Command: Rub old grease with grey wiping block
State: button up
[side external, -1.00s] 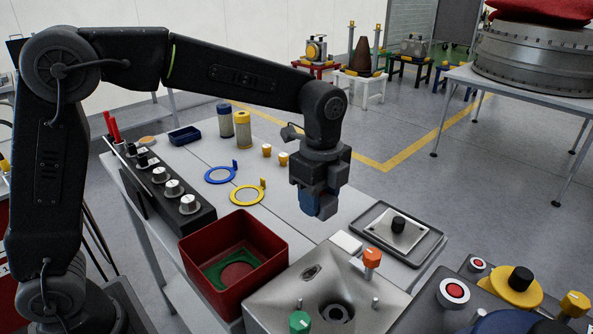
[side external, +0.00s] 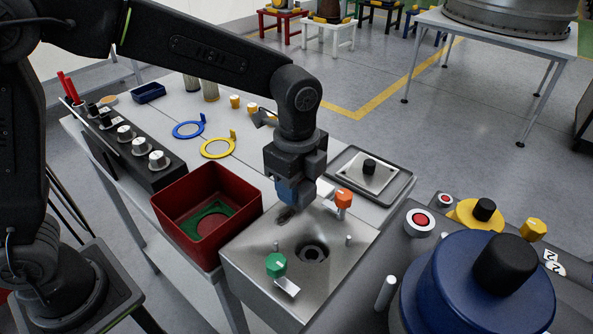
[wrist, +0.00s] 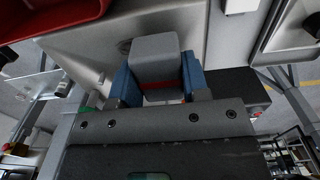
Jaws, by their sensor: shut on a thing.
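My gripper (side external: 293,192) is low over the metal-topped housing (side external: 330,275), near its back left part. In the wrist view my gripper (wrist: 158,84) has its blue fingers shut on the grey wiping block (wrist: 155,46), which sticks out beyond the fingertips. A dark smear, which looks like the old grease (side external: 284,214), lies on the metal top just below and left of the fingers. A dark patch there (wrist: 125,46) shows beside the block in the wrist view. In the side view the block is largely hidden by the fingers, and I cannot tell whether it touches the metal.
A red bin (side external: 207,215) stands close to the left. An orange knob (side external: 343,198) is close on the right; a green knob (side external: 276,265) and small pegs stand on the metal top around a round hole (side external: 312,252). A grey tray (side external: 392,178) lies behind.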

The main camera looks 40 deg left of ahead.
aim_at(274, 228)
jog(key=shift+f, duration=0.85)
jog(key=shift+s+f, duration=0.4)
jog(key=shift+f, duration=0.15)
jog(key=shift+c, duration=0.3)
jog(key=shift+s+f, duration=0.15)
jog(key=shift+s, duration=2.5)
jog(key=shift+w, duration=3.15)
jog(key=shift+s+r, duration=0.1)
jog(key=shift+r, duration=4)
